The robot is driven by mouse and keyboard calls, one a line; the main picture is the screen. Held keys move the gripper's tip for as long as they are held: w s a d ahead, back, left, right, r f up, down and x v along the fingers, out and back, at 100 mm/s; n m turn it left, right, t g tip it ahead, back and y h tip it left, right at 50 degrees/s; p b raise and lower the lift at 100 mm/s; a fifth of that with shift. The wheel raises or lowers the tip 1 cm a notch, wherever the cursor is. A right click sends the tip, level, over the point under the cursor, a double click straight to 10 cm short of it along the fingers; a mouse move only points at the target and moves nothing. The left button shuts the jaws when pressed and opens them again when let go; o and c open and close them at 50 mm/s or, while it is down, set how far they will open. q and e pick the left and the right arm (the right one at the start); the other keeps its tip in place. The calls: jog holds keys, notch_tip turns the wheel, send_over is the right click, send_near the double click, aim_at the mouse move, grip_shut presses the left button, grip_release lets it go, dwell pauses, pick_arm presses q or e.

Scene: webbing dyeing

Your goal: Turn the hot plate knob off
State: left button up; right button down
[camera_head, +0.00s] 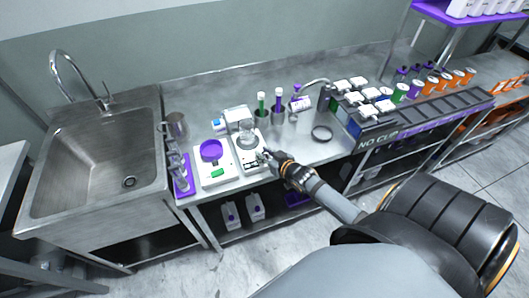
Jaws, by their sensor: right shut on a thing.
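The hot plate (243,163) is a white box on the steel counter, with a glass beaker (247,141) on its top. My right gripper (265,157) reaches in from the lower right to the hot plate's front right corner. It is shut on the knob there. The knob is small and mostly hidden by the fingers, so its turn position cannot be read. My left gripper is not in view.
A white scale with a purple dish (211,150) stands close left of the hot plate. Tube holders with green and purple tubes (278,102) stand behind. The sink (95,160) is at the far left.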

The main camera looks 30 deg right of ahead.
dwell(0.3)
jog(key=c, duration=1.1)
grip_release()
jog(key=shift+c, duration=0.2)
jog(key=v, duration=1.2)
jog(key=shift+d, duration=0.1)
